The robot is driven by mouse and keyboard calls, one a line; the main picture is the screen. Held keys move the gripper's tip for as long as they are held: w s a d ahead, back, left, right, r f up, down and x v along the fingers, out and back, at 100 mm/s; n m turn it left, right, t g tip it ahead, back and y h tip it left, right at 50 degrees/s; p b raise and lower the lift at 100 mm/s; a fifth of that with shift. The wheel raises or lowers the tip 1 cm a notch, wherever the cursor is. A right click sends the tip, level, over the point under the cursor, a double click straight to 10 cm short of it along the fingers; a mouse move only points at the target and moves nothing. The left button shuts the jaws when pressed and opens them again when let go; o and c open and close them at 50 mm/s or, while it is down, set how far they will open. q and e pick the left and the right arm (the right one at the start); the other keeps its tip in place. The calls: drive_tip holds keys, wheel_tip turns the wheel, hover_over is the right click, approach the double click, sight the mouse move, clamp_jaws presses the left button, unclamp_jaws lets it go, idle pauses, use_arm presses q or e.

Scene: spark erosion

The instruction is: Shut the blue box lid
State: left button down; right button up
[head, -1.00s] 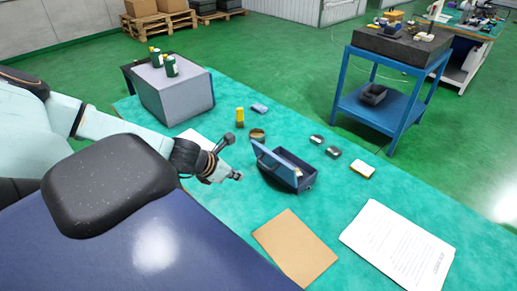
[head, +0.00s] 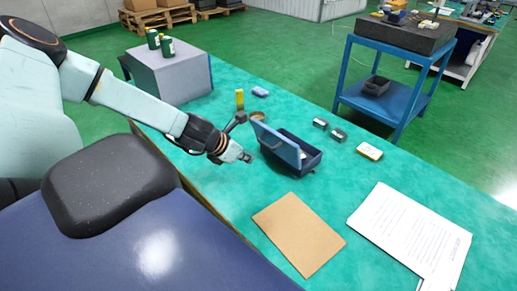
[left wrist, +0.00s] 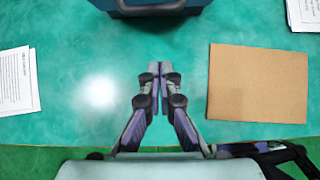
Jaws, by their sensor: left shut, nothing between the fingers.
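The blue box (head: 300,158) stands on the green table with its lid (head: 276,144) raised, tilted up on the box's left side. Something pale shows inside it, too small to tell. My left gripper (head: 249,157) is shut and empty, just left of the raised lid and apart from it. In the left wrist view my left gripper (left wrist: 156,72) points at bare table, and part of the blue box (left wrist: 150,8) with a dark handle shows at the top edge. My right gripper is not in view.
A brown envelope or folder (head: 298,234) lies in front of the box, with white papers (head: 412,238) to its right. A yellow bottle (head: 239,99) and a round tin stand behind the lid. Small items and a yellow-white block (head: 369,151) lie to the right. A grey block (head: 170,75) stands back left.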

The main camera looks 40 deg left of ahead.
sight(271, 148)
use_arm(q)
drive_tip(key=shift+w+d+b, duration=0.2)
drive_tip(key=shift+w+b, duration=0.85)
drive_tip(key=shift+w, duration=0.25)
drive_tip(key=shift+w+d+b, duration=0.15)
drive_tip(key=shift+w+b, duration=0.85)
drive_tip(key=shift+w, duration=0.25)
drive_tip(key=shift+a+r, duration=0.1)
drive_tip(key=shift+a, duration=0.1)
